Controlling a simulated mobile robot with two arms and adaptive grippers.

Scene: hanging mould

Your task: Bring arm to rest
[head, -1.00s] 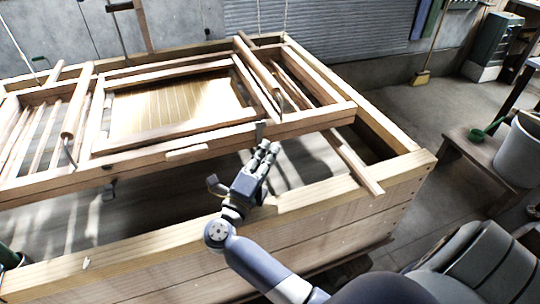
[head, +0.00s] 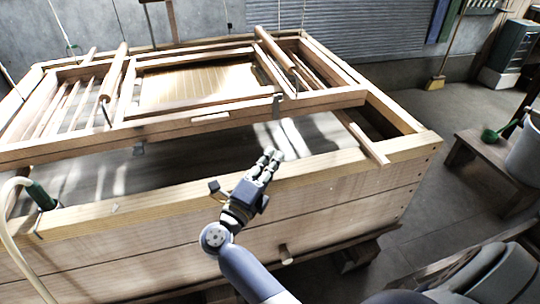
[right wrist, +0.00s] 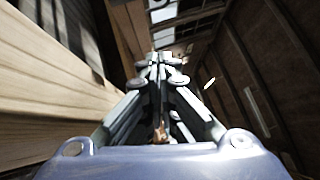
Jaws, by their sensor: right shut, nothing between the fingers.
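My right gripper (head: 268,160) is in front of the near rim of the wooden vat (head: 330,168) in the head view, its fingertips overlapping the rim. The fingers are together and empty. They also show closed in the right wrist view (right wrist: 158,62), with the pale wooden vat wall (right wrist: 50,100) to their left. My right arm (head: 240,262) comes up from the bottom of the head view. My left gripper is not in view.
A wooden frame with a slatted mould (head: 200,85) hangs over the vat. A green-ended hose (head: 42,195) hooks over the near left rim. A peg (head: 285,254) sticks out of the front wall. A bench (head: 490,150) with a bucket (head: 526,150) stands at right, beyond open floor.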

